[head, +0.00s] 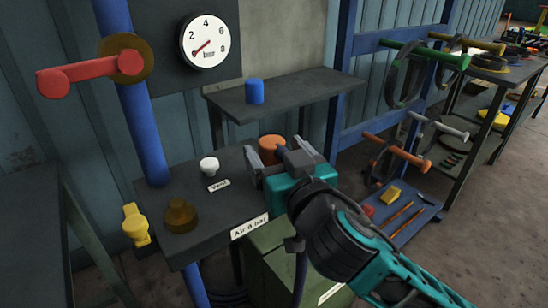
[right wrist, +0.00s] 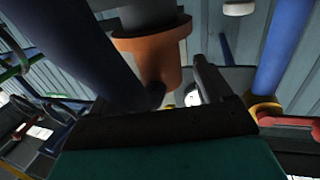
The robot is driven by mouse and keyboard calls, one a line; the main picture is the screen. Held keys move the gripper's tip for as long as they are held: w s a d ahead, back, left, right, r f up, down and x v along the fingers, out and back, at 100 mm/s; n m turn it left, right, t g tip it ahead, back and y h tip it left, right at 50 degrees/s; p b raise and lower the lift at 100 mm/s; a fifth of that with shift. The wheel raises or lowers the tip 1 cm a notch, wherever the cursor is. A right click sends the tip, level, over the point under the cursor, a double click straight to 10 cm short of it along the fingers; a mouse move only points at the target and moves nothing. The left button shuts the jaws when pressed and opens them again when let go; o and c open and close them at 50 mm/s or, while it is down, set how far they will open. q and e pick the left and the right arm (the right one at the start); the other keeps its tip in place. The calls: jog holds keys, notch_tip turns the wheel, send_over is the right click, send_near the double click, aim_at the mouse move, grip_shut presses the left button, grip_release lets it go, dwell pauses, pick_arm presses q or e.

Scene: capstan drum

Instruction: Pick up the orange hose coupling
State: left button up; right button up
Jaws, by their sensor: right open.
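The orange hose coupling (head: 269,147) stands on the dark workbench (head: 222,205), its lower part hidden behind my right gripper. My right gripper (head: 281,158), with a teal body, is open, with its fingers close in front of the coupling. In the right wrist view the coupling (right wrist: 153,55) shows as an orange flanged collar just beyond the fingers (right wrist: 180,95). It does not look gripped; whether a finger touches it I cannot tell. My left gripper is not in view.
A white knob (head: 209,166) with a label and a brown brass-coloured fitting (head: 180,215) stand left on the bench. A yellow valve handle (head: 135,225) is at its left edge. A blue cylinder (head: 254,91) stands on the rear shelf. A blue post (head: 145,130) rises behind.

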aim_at(277, 146)
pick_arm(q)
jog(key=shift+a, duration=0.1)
pick_arm(e)
jog(key=shift+c, duration=0.4)
jog(key=c, duration=1.2)
jog(key=shift+c, duration=0.3)
jog(key=shift+r, duration=0.3)
jog(key=shift+c, duration=0.6)
notch_tip(277, 146, up, 10)
jog(key=p, duration=0.3)
jog(key=shift+f, duration=0.1)
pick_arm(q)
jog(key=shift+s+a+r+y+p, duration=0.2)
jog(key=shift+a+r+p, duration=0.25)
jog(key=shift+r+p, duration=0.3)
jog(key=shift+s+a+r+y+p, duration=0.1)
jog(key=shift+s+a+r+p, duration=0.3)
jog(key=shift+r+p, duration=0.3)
pick_arm(e)
jog(key=shift+r, duration=4.85)
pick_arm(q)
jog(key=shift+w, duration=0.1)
